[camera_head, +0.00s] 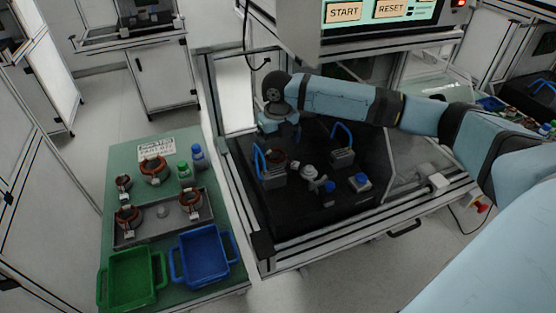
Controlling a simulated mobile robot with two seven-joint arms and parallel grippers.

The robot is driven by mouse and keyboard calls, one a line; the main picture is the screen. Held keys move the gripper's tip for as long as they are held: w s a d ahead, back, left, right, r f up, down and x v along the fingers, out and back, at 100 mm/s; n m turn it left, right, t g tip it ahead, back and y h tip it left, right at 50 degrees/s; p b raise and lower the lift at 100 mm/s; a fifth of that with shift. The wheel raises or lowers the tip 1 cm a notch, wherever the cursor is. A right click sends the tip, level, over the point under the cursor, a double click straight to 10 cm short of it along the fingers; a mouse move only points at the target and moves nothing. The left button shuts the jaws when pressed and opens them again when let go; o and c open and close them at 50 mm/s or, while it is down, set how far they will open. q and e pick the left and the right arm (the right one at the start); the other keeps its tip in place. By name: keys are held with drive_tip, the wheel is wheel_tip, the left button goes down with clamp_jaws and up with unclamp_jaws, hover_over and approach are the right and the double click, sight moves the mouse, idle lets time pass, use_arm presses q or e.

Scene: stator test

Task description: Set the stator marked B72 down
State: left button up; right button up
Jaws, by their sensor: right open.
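My right gripper (280,138) is open and points down over the black plate of the test station (318,205). My left gripper is not in view.
A second blue-handled block (342,155) and a blue button box (360,182) stand on the plate. The station's screen housing (375,45) hangs above. The side table holds a green bin (132,278), a blue bin (204,257), two bottles and a sign.

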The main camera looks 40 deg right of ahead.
sight(276, 157)
drive_tip(key=shift+w+a+f, duration=0.1)
drive_tip(key=shift+w+f, duration=0.05)
drive_tip(key=shift+f, duration=1.45)
drive_tip(key=shift+w+a+f, duration=0.1)
drive_tip(key=shift+f, duration=1.45)
drive_tip(key=c, duration=1.3)
wheel_tip(276, 157, up, 10)
drive_tip(key=s+a+r+m+p, duration=0.3)
drive_tip(key=s+a+m+p, duration=0.2)
drive_tip(key=m, duration=1.2)
drive_tip(key=s+a+r+m+p, duration=0.3)
drive_tip(key=s+a+m+p, duration=0.2)
drive_tip(key=m, duration=1.2)
drive_tip(key=shift+s+a+m, duration=0.4)
drive_tip(key=shift+s+a, duration=0.25)
drive_tip(key=shift+a, duration=0.6)
